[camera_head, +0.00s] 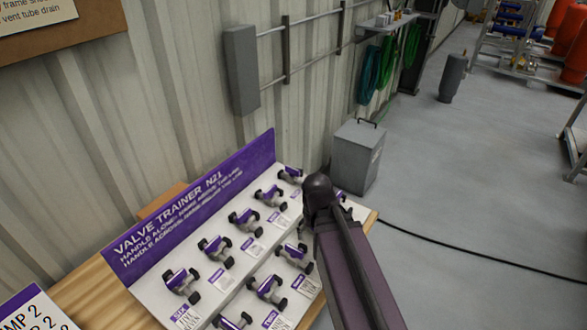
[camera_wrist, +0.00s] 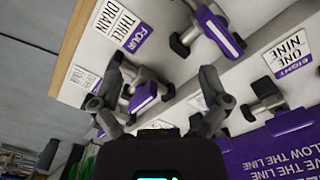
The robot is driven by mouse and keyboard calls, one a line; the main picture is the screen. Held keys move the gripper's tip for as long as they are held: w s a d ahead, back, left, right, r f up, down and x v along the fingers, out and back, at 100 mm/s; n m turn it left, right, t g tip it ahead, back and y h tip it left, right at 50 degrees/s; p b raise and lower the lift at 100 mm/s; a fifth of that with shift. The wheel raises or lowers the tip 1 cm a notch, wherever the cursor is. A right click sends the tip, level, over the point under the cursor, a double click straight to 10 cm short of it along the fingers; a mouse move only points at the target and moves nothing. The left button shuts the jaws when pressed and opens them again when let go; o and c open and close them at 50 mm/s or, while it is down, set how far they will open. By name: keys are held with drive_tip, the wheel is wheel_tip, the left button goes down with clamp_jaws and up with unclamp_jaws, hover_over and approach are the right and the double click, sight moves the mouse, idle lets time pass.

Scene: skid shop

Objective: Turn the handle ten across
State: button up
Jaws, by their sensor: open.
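The valve trainer board (camera_head: 200,280) holds rows of small valves with purple handles and dark end caps, each with a small label. I cannot read a "ten" label in either view. In the wrist view my gripper (camera_wrist: 160,105) is open, its two dark fingers apart. A valve with a purple handle (camera_wrist: 143,97) shows between the fingers, apart from the right one; I cannot tell whether the left one touches it. A label reading FOUR (camera_wrist: 138,38) lies above it. In the head view my arm covers the board's right end and hides the fingertips.
The purple sign panel (camera_head: 200,205) stands along the board's back. A neighbouring valve (camera_wrist: 215,30) is close to the right finger. The board sits on a wooden bench (camera_head: 85,287) by a corrugated wall. A grey bin (camera_head: 357,155) stands beyond; a black cable (camera_head: 480,250) crosses the floor.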

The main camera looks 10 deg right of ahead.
sight(292, 168)
drive_tip(key=w+r+m+p, duration=0.3)
drive_tip(key=w+r+p, duration=0.1)
drive_tip(key=w, duration=0.6)
drive_tip(key=w+r+m+p, duration=0.3)
drive_tip(key=w+r+p, duration=0.1)
drive_tip(key=w, duration=0.6)
drive_tip(key=w+r+m+p, duration=0.2)
drive_tip(key=w+r+p, duration=0.3)
drive_tip(key=w, duration=0.6)
drive_tip(key=shift+a+r+m, duration=0.25)
drive_tip(key=shift+a+m, duration=0.05)
drive_tip(key=shift+m, duration=0.1)
drive_tip(key=shift+w+f, duration=0.1)
drive_tip(key=shift+f, duration=0.1)
wheel_tip(292, 168, down, 14)
drive_tip(key=b, duration=1.3)
drive_tip(key=shift+r+b, duration=0.25)
drive_tip(key=shift+b, duration=0.15)
drive_tip(key=c, duration=0.8)
